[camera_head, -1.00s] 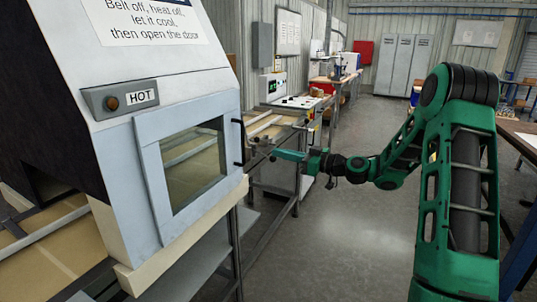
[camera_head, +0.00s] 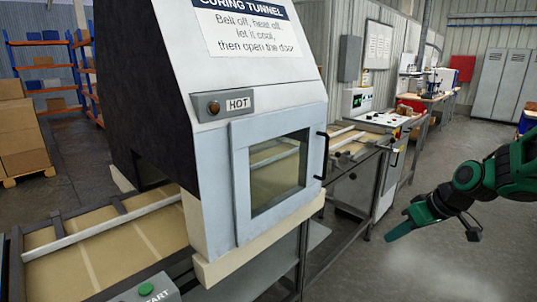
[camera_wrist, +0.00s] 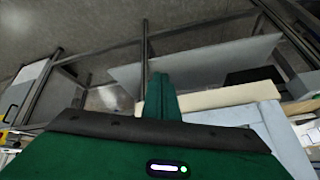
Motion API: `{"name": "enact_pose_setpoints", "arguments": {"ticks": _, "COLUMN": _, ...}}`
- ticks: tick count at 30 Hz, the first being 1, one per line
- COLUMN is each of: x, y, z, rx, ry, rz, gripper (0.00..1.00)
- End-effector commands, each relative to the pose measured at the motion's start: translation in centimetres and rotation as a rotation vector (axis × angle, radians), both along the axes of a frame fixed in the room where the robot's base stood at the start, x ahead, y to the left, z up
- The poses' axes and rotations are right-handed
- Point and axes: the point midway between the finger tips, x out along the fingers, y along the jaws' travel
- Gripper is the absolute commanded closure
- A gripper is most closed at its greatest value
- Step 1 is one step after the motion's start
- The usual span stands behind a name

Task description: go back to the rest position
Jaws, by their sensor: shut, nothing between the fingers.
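My gripper (camera_head: 400,231) is green and hangs over the open floor at the right of the head view, to the right of the curing tunnel (camera_head: 275,118). Its fingers are together and hold nothing. It is clear of the tunnel's door handle (camera_head: 322,155). In the wrist view the closed fingers (camera_wrist: 161,95) point toward the grey floor and the conveyor's metal legs. The tunnel door (camera_head: 272,180) is closed, with a window in it. Most of my arm is cut off by the right edge of the head view.
A lamp beside a HOT label (camera_head: 239,104) is on the tunnel. A conveyor (camera_head: 95,255) runs through it, with a green START button (camera_head: 146,289) in front. A machine cabinet (camera_head: 380,125) and benches stand behind. Boxes (camera_head: 20,135) are at the far left. Floor at right is clear.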

Motion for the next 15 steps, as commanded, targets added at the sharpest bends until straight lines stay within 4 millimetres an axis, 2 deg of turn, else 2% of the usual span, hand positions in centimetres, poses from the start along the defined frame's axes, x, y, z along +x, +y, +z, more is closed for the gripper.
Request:
{"name": "enact_pose_setpoints", "arguments": {"ticks": 1, "x": -2.1, "y": -0.7, "z": 0.3, "rx": -0.03, "ry": 0.048, "rz": -0.052, "gripper": 1.0}}
{"name": "enact_pose_setpoints", "arguments": {"ticks": 5, "x": -8.0, "y": -2.9, "z": 0.6, "rx": -0.085, "ry": 0.185, "rz": -0.222, "gripper": 1.0}}
{"name": "enact_pose_setpoints", "arguments": {"ticks": 9, "x": -14.7, "y": -5.0, "z": 1.1, "rx": -0.119, "ry": 0.317, "rz": -0.429, "gripper": 1.0}}
{"name": "enact_pose_setpoints", "arguments": {"ticks": 15, "x": -23.7, "y": -6.4, "z": 1.6, "rx": -0.119, "ry": 0.474, "rz": -0.715, "gripper": 1.0}}
